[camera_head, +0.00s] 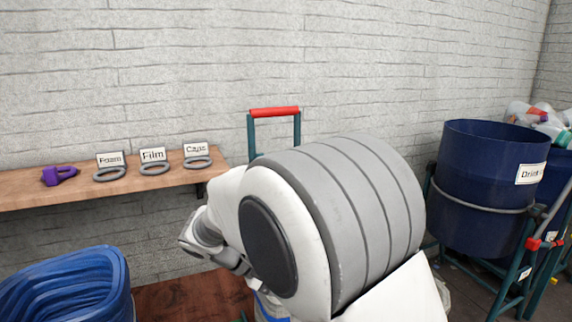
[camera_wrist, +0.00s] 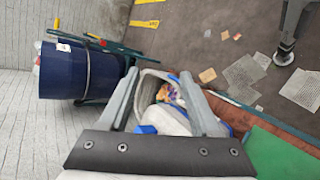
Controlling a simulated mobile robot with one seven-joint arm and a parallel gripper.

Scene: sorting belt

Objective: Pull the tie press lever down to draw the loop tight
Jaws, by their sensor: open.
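A red bar on a teal upright frame (camera_head: 275,112) stands behind my arm in the head view and looks like the tie press lever. The bar is raised and level, and the lower part of its frame is hidden by my arm. In the wrist view my gripper (camera_wrist: 160,76) is open, with its two grey fingers apart. Beyond and between the fingers shows a bag (camera_wrist: 168,119) with white, blue and coloured contents and a pale rim. I cannot tell whether the fingers touch it. The loop is not clearly visible. In the head view my arm hides the fingertips.
A wooden shelf (camera_head: 20,195) at left holds a purple tool (camera_head: 60,175) and grey rings with cards reading Foam, Film and Caps. A dark blue drum (camera_head: 485,185) is at right. Paper scraps (camera_wrist: 245,72) litter the floor.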

